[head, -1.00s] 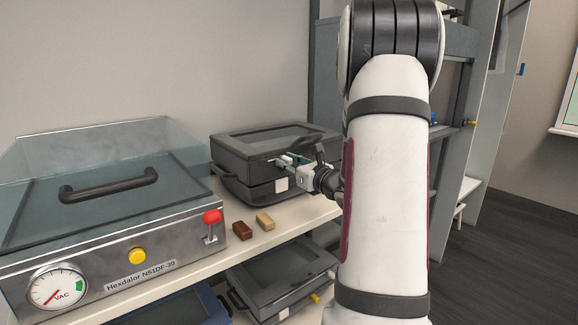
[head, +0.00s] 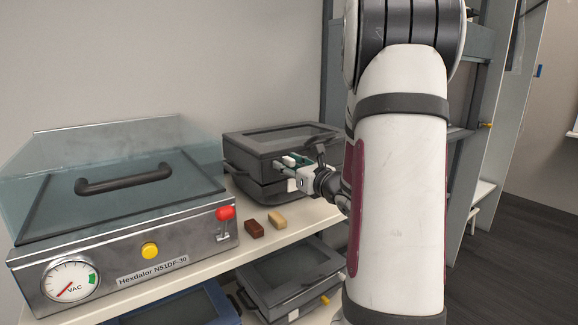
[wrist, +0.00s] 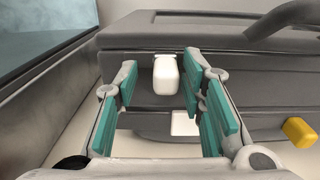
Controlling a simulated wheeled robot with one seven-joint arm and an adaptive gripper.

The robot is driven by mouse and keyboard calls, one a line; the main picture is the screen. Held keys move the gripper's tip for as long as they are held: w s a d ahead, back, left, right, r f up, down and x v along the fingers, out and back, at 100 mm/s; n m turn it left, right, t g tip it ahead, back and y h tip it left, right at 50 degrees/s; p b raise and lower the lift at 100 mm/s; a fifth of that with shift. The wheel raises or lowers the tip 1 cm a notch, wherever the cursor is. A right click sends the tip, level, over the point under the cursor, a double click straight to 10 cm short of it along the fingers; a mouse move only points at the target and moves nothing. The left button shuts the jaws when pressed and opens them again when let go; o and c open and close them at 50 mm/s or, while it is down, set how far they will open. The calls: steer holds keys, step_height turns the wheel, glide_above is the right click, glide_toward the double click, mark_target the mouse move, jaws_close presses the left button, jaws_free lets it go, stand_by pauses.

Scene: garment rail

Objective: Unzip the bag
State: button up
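The bag (head: 250,140) is a dark grey, flat case with a windowed lid, lying on the shelf right of the steel machine. Its front side fills the wrist view (wrist: 220,48). A white tab (wrist: 166,73) stands out from this front and appears between my finger pads; it may be the zip pull. A white label (wrist: 184,123) is lower on the front. My gripper (head: 282,168) is at the front of the bag, its teal-padded fingers (wrist: 163,108) apart with nothing clamped. Whether the fingers touch the bag cannot be told. The zip line is not clear.
A vacuum machine (head: 150,265) with a clear lid stands close on the left. A brown block (head: 254,228) and a tan block (head: 278,220) lie in front of the bag. Another case (head: 290,275) is on the shelf below. A yellow piece (wrist: 299,131) is right of my fingers.

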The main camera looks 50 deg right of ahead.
steer(key=v, duration=1.2)
steer(key=shift+a, duration=0.1)
